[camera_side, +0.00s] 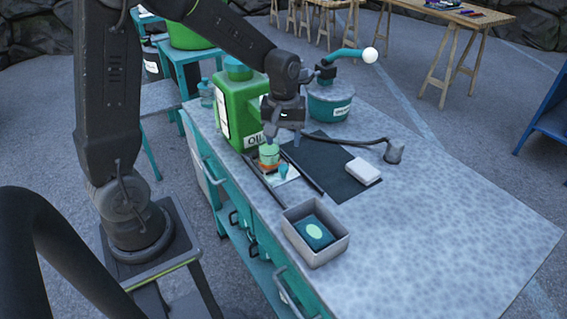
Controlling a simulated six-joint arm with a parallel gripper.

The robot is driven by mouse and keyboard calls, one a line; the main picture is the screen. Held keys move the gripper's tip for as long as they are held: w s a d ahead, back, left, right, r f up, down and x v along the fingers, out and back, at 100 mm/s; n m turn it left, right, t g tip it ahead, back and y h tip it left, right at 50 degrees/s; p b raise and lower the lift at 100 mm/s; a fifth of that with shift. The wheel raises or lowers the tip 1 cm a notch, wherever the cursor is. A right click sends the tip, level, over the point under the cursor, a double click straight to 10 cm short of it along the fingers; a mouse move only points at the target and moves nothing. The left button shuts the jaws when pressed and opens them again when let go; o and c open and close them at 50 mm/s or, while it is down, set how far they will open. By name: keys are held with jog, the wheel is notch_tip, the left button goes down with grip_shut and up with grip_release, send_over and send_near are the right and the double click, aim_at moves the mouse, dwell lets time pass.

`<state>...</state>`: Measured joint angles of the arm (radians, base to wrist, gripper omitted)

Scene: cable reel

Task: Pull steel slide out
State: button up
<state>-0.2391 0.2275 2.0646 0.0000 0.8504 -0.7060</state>
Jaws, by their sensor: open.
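A small light plate (291,178), which looks like the steel slide, lies between two dark rails on the workbench. A green and orange reel-like cylinder (269,157) stands on it, and a small teal knob (283,171) is at its front right. My gripper (283,138) points down just above and behind the cylinder. Its jaws are open, and I see nothing held between them. The far part of the plate is hidden by the cylinder and the gripper.
A green oil can (237,110) stands close to the left of my gripper. A teal pot (331,103) is behind it. A black mat (335,185) carries a white block (362,171). A grey open box (338,240) is in front. The bench's right side is clear.

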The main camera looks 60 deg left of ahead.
aim_at(284, 167)
notch_tip(284, 167, down, 8)
jog(key=shift+f, duration=0.25)
jog(key=shift+c, duration=0.5)
grip_shut()
jog(key=shift+d, duration=0.1)
